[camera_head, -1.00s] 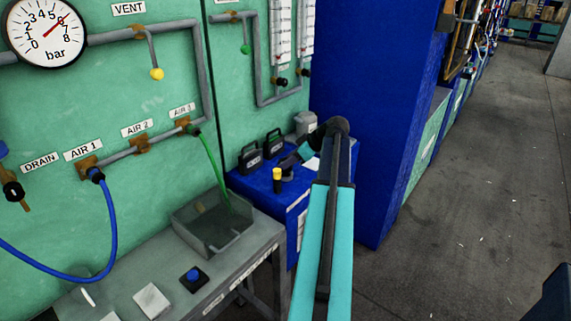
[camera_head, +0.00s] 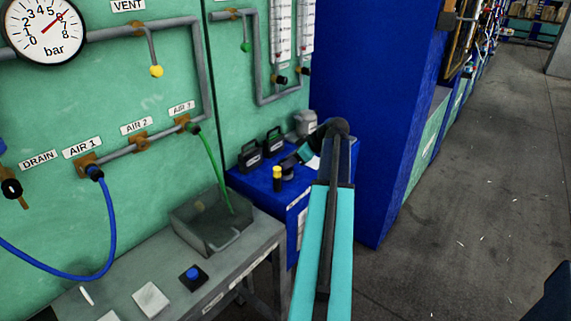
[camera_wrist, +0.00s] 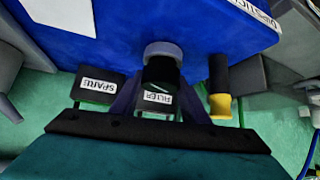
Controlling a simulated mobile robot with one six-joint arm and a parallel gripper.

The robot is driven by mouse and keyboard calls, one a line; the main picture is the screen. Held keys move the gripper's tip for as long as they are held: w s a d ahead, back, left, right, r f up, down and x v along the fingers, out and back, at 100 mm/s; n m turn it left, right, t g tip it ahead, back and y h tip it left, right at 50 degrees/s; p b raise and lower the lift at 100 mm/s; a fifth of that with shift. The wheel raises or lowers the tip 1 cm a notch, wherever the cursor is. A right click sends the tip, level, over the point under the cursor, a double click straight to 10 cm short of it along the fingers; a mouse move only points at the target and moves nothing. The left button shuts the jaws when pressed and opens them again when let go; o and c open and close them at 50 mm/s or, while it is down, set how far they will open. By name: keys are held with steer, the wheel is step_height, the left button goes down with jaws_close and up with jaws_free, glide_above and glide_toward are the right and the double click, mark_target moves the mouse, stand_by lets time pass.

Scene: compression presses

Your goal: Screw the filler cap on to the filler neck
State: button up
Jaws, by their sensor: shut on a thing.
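My gripper (camera_wrist: 160,98) is shut on the black filler cap (camera_wrist: 163,74), which sits between the two dark fingers in the wrist view. The cap lines up with a grey round collar (camera_wrist: 163,49) on the blue box, apparently the filler neck. The two look in contact, but I cannot tell whether the threads are engaged. In the head view a dark round part (camera_head: 288,173) shows at this spot, below my gripper (camera_head: 299,160). The neck's inside is hidden.
Black blocks labelled SPARE (camera_wrist: 97,86) and FILLER (camera_wrist: 158,99) are near. In the head view, the blue box (camera_head: 262,190) adjoins a grey bench with a tray (camera_head: 183,232).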

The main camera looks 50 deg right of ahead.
steer(key=shift+f, duration=0.35)
steer(key=o, duration=1.1)
steer(key=shift+o, duration=0.2)
steer(key=shift+r, duration=0.1)
steer(key=b+v, duration=0.2)
steer(key=v, duration=1.1)
steer(key=shift+s+r, duration=0.2)
steer(key=shift+s, duration=0.1)
